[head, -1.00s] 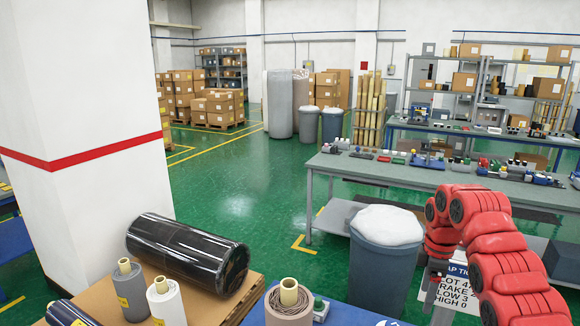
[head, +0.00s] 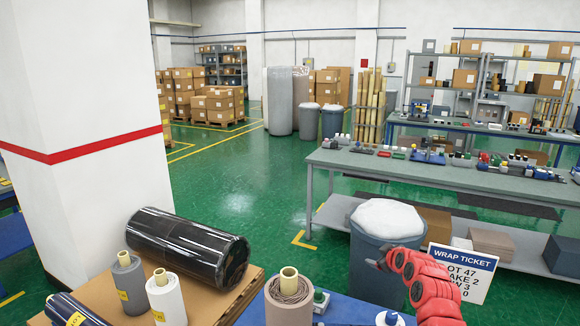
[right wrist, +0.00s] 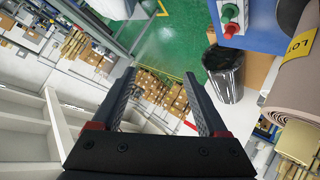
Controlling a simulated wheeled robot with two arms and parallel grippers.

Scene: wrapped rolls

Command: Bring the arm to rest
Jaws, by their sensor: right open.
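My right arm (head: 425,280) is red and reaches in from the lower right in the head view. Its gripper (head: 378,263) shows small and dark at the arm's far end, in front of the grey bin. In the right wrist view the gripper (right wrist: 156,88) has its two dark fingers apart, with nothing between them. Past the fingers I see the distant floor and stacked boxes. My left gripper is not in view.
A taupe roll (head: 288,303) stands on the blue table (head: 338,312). A black wrapped roll (head: 187,246), a grey roll (head: 130,285) and a white roll (head: 167,300) are on cardboard at left. A grey bin (head: 375,285) and a wrap ticket sign (head: 462,273) are near the arm.

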